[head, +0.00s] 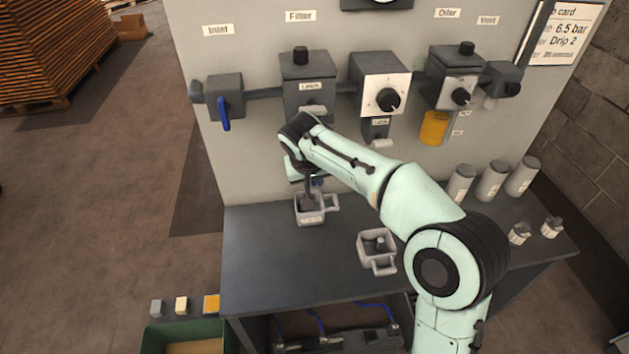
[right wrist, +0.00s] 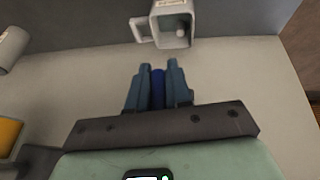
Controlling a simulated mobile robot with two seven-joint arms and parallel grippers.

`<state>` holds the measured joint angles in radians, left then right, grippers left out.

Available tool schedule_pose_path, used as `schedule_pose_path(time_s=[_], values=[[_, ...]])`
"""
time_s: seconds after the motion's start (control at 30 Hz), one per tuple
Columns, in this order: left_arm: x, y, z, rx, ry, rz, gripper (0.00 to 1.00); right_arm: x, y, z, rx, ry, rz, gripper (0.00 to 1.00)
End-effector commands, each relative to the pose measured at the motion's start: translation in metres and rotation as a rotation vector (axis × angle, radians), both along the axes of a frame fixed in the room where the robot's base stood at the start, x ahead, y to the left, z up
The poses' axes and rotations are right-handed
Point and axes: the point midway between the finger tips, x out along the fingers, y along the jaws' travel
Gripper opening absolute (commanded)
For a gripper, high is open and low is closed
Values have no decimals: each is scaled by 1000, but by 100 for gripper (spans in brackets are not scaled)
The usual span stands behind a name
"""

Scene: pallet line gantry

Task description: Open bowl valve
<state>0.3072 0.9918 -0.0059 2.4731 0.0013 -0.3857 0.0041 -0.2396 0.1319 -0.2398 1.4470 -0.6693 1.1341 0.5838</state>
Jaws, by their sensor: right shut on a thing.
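The filter (head: 306,88) is a dark box on the panel with a latch label; its lower part and bowl are hidden behind my right arm. My right gripper (head: 312,183) is under the filter, mostly hidden by its own wrist. In the right wrist view my right gripper (right wrist: 158,66) has its two fingers shut on a narrow blue piece (right wrist: 158,90), apparently the bowl valve lever. Its turn angle is hard to tell. My left gripper is out of view.
The inlet valve has a blue handle (head: 224,114) pointing down. The regulator (head: 380,80) and the oiler with an orange bowl (head: 433,129) are right of the filter. A second grey cup (head: 376,262) and several canisters (head: 490,180) stand on the bench (head: 262,262). The bench's left part is clear.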

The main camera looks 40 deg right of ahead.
Motion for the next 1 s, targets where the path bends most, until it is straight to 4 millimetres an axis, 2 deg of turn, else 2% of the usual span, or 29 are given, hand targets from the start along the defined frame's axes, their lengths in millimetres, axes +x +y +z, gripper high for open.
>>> schedule_pose_path(time_s=[0.37, 0.9, 0.93, 0.97, 1.0], values=[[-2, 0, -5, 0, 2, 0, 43, 1, 2, 1, 132, -76, 0, 0], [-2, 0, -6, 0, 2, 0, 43, 2, 3, 1, 152, -85, -1, 0], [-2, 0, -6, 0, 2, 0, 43, 2, 3, 1, 152, -85, -1, 29], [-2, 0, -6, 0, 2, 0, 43, 2, 3, 0, 152, -85, -1, 38], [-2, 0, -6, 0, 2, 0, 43, 2, 3, 0, 151, -85, 0, 40]])
